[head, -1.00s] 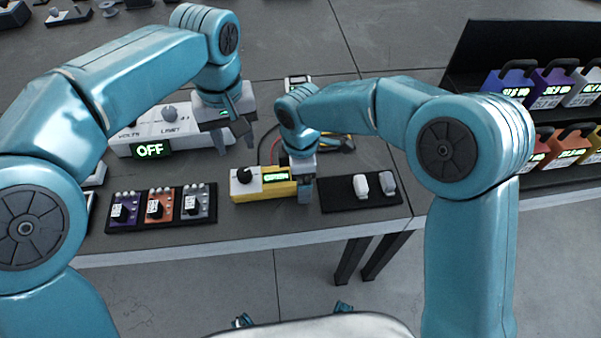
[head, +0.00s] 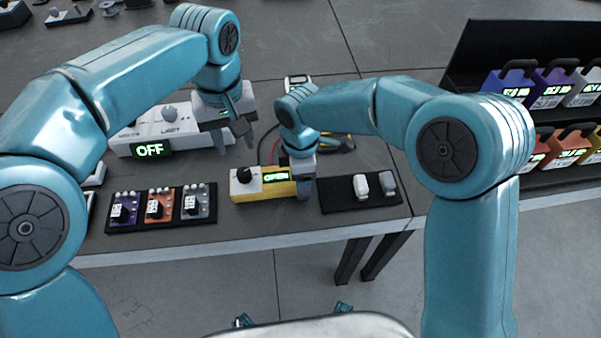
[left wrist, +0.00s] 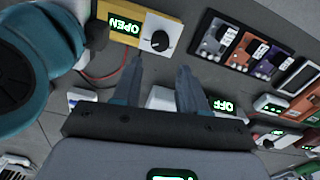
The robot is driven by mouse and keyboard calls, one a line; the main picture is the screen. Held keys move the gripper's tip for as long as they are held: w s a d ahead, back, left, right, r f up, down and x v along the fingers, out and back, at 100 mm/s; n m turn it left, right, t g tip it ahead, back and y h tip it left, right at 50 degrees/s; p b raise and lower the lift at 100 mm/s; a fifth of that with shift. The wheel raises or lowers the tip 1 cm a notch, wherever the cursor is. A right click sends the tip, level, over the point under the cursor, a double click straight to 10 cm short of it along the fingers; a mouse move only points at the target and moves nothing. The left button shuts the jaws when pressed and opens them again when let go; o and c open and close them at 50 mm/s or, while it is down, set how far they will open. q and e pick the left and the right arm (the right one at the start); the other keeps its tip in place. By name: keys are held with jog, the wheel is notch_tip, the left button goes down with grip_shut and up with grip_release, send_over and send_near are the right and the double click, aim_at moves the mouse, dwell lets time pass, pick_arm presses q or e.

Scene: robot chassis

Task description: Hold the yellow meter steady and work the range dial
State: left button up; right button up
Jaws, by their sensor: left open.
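The yellow meter (head: 250,195) lies near the table's front edge. It has a white face with a black range dial (head: 243,174) and a green display (head: 276,176) reading OPEN. In the left wrist view the meter (left wrist: 146,11) is at the top, with its dial (left wrist: 160,41) just beyond my left fingertips. My left gripper (head: 233,142) is open and empty, above and behind the meter, apart from the dial. My right gripper (head: 304,193) is at the meter's right end and appears closed on it; its far finger is hidden.
A grey unit (head: 170,128) with a knob and an OFF display stands behind left. A black tray (head: 165,222) with several small modules is left of the meter, and a black tray (head: 345,204) with two pale parts is right. Cables (head: 335,143) lie behind.

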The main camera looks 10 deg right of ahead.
aim_at(244, 172)
pick_arm(q)
jog(key=o, duration=0.3)
notch_tip(244, 172, down, 10)
jog(key=m, duration=0.7)
jog(key=shift+m, duration=0.3)
jog(key=c, duration=1.1)
